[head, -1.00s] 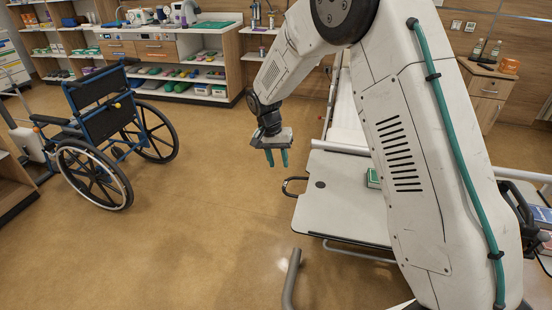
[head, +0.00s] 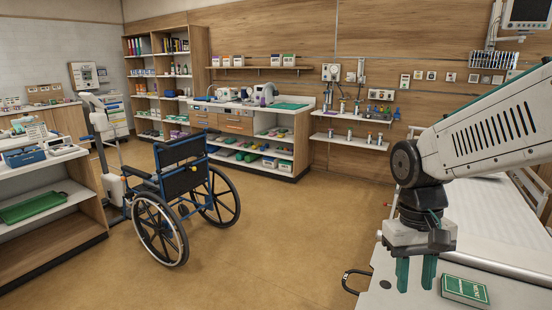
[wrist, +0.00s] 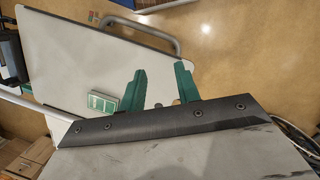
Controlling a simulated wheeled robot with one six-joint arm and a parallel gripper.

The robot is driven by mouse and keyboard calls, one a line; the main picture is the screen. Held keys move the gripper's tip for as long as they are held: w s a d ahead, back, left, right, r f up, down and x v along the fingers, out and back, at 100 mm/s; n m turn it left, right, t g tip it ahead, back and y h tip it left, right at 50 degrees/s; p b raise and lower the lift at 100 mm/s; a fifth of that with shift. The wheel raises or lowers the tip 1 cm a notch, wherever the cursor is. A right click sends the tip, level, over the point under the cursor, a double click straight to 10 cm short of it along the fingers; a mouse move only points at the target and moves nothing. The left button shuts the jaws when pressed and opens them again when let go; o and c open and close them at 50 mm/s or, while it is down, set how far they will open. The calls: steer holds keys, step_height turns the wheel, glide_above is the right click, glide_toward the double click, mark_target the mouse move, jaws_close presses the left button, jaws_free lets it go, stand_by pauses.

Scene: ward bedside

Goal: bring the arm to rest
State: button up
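My gripper (head: 415,272) hangs at the right of the head view with its two green fingers pointing down. The fingers stand apart with nothing between them. In the wrist view the fingers (wrist: 160,88) also show apart and empty, above the overbed table (wrist: 75,45). The table's white top shows in the head view too (head: 405,297). A small green and white box (head: 464,290) lies on it, just right of the fingers. The box also shows in the wrist view (wrist: 102,102), left of the fingers. I cannot tell the exact height of the fingers above the table.
A bed (head: 490,215) stands behind the table. A blue-framed wheelchair (head: 180,200) stands on open floor left of centre. Shelving with a green tray (head: 32,207) is at the far left. A counter (head: 230,120) and wall shelves line the back. The middle floor (head: 290,230) is clear.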

steer(key=s+d+r+t, duration=0.2)
steer(key=s+r, duration=0.3)
steer(key=s, duration=0.7)
steer(key=shift+s+r+t+y, duration=0.15)
steer(key=shift+s+t+y, duration=0.15)
steer(key=shift+t, duration=0.5)
